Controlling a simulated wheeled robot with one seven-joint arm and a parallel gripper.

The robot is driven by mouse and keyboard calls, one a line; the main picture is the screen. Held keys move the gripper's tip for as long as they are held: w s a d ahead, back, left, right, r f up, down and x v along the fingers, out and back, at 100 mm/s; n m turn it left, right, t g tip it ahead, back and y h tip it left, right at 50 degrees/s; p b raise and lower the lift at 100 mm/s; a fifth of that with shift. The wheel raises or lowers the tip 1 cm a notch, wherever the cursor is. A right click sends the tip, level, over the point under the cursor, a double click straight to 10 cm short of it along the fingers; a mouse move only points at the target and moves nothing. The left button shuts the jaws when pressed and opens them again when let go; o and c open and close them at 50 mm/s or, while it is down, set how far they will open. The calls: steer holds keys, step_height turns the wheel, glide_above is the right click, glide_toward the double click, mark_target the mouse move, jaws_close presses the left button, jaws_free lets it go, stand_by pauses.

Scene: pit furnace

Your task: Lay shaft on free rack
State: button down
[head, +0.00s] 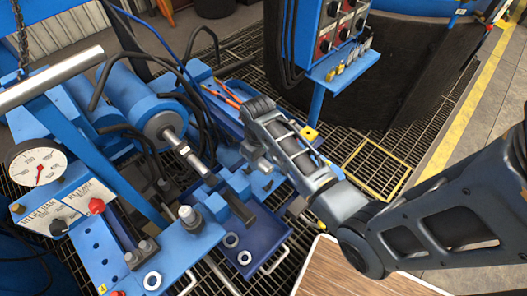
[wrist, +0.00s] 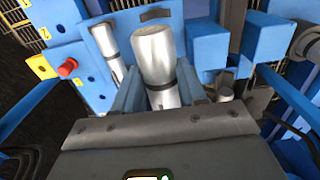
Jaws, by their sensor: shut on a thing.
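My gripper (head: 258,160) is at the end of the arm, low over the blue fixtures in the middle of the head view. In the wrist view its fingers (wrist: 162,98) are shut on a thick silver shaft (wrist: 155,55) with a dark band. The shaft sticks out beyond the fingers, over blue metalwork. Its lower end is hidden by my gripper, and in the head view I cannot make it out. Blue notched blocks (head: 213,204) stand just left of and below my gripper; I cannot tell which of them is the free rack.
A blue cylinder with a silver rod (head: 185,150) lies left of my gripper. A dial gauge (head: 38,168) and a control panel (head: 345,25) stand nearby. A blue tray with handles (head: 243,262) and a wooden top (head: 345,272) lie in front. A red knob (wrist: 67,68) shows at left.

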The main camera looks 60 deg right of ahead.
steer(key=shift+w+f, duration=0.1)
steer(key=shift+f, duration=0.05)
steer(key=shift+f+b, duration=2.15)
steer(key=shift+b, duration=0.35)
steer(key=shift+f+b, duration=0.7)
steer(key=shift+f, duration=0.6)
steer(key=shift+p, duration=0.65)
steer(key=shift+f, duration=0.6)
steer(key=c, duration=0.9)
jaws_free()
steer(key=o, duration=0.4)
steer(key=shift+c, duration=0.2)
steer(key=shift+f+b, duration=0.1)
steer(key=shift+b, duration=0.2)
